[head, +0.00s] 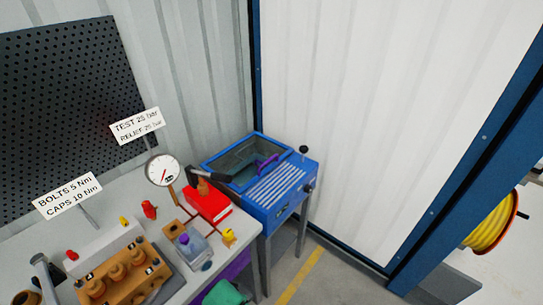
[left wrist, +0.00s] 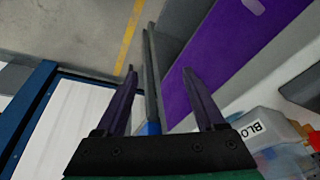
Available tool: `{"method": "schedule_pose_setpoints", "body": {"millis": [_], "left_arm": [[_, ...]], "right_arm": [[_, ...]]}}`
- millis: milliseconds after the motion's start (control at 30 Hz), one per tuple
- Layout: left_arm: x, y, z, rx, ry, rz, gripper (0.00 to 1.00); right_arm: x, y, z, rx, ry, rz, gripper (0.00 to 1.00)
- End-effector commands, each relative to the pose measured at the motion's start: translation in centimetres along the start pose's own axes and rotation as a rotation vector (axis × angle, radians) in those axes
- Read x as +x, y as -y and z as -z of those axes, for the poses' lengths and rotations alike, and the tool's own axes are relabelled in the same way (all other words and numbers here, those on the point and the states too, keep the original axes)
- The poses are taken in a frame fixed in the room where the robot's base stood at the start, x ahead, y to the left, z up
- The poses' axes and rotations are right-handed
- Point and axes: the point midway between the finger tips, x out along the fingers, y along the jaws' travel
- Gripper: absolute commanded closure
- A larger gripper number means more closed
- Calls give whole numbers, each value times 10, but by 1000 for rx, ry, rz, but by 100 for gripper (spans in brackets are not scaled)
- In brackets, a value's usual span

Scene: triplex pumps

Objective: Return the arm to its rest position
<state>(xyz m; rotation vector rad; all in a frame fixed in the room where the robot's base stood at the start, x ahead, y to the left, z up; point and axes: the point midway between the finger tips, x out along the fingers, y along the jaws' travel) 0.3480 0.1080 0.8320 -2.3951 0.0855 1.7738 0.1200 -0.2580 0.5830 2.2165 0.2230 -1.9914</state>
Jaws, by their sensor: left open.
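My left gripper (left wrist: 160,72) shows in the left wrist view. Its two dark fingers are spread apart with nothing between them. Behind them are the floor, a grey post and a purple panel (left wrist: 215,55). I cannot clearly make out the left gripper in the head view. The right gripper shows in neither view. A grey workbench (head: 125,198) fills the lower left of the head view.
The bench carries a pressure gauge (head: 162,169), a red box (head: 207,203) and a brass-coloured pump block (head: 122,277). A blue washer cabinet (head: 275,190) stands beyond it. A yellow hose reel (head: 490,222) hangs at right.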

Motion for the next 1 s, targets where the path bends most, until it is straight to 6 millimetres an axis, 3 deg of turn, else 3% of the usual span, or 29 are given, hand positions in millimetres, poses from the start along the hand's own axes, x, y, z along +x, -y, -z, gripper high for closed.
{"method": "schedule_pose_setpoints", "body": {"millis": [33, 167, 200, 267, 300, 400, 500, 633, 1000], "left_arm": [[35, 5, -18, 20, 26, -2, 29], [127, 27, -84, 73, 90, -34, 29], [153, 36, -112, 81, 109, -47, 29], [186, 48, -157, 87, 135, -64, 29], [205, 56, -189, 86, 151, -75, 29], [234, 73, -264, 74, 178, -89, 29], [242, 82, -315, 61, 190, -91, 29], [242, 86, -338, 57, 192, -89, 29], [240, 86, -337, 57, 192, -89, 29]], "right_arm": [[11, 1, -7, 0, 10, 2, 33], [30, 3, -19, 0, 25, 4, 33], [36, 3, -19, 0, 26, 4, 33], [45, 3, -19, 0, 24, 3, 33], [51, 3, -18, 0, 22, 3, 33], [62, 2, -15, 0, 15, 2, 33], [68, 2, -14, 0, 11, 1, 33], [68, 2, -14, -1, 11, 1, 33], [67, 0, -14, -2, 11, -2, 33]]}}
